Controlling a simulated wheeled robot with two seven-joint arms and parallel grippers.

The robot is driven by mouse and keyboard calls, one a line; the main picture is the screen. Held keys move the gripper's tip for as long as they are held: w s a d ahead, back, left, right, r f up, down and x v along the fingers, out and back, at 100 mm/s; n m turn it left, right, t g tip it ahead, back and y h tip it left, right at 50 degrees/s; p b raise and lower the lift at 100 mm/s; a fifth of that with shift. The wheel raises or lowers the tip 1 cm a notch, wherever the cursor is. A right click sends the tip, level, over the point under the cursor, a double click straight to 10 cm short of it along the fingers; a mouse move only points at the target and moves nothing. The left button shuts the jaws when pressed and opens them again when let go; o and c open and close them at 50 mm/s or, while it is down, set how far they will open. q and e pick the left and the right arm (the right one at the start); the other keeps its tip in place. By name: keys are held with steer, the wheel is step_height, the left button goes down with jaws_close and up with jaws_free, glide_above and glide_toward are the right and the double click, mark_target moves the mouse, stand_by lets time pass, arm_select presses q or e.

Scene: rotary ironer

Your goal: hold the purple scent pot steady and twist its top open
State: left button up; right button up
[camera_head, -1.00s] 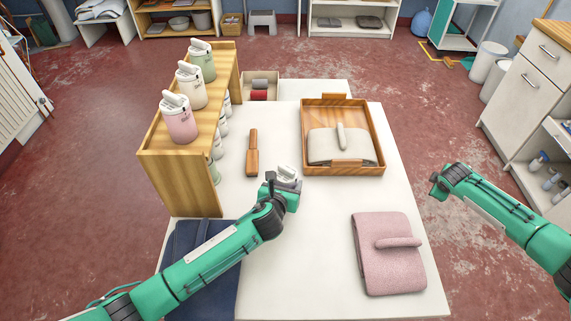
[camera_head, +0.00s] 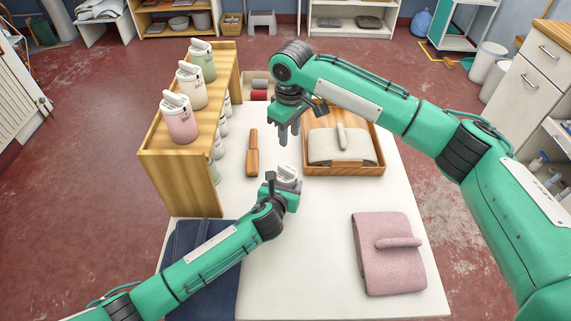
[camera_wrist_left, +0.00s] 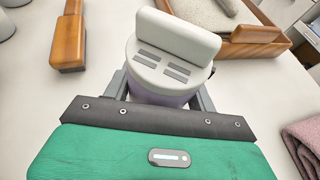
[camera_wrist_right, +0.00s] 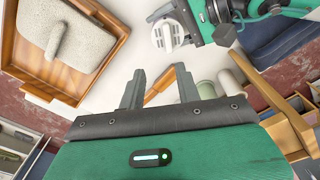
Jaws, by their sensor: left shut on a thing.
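The purple scent pot has a white top with a raised grip bar; the top shows in the head view (camera_head: 287,172), and its purple body shows a little in the left wrist view (camera_wrist_left: 155,96). My left gripper (camera_head: 284,184) is shut around the pot's body, low over the white table. My right gripper (camera_head: 288,134) points down, open and empty, above and beyond the pot, apart from it. In the right wrist view its fingers stand apart (camera_wrist_right: 160,90), and the pot's white top (camera_wrist_right: 168,36) shows past them.
A wooden shelf (camera_head: 180,178) with pink, cream and green pots stands at left. A wooden-handled tool (camera_head: 252,153) lies beside the pot. A wooden tray (camera_head: 378,138) holds a grey folded cloth. A pink folded cloth (camera_head: 385,270) lies front right. The table's front middle is clear.

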mark_target(286, 168)
steer(key=f, duration=0.7)
steer(key=s+a+f, duration=0.1)
steer(key=f, duration=0.3)
steer(key=shift+f, duration=0.15)
steer(key=shift+d, duration=0.1)
jaws_close()
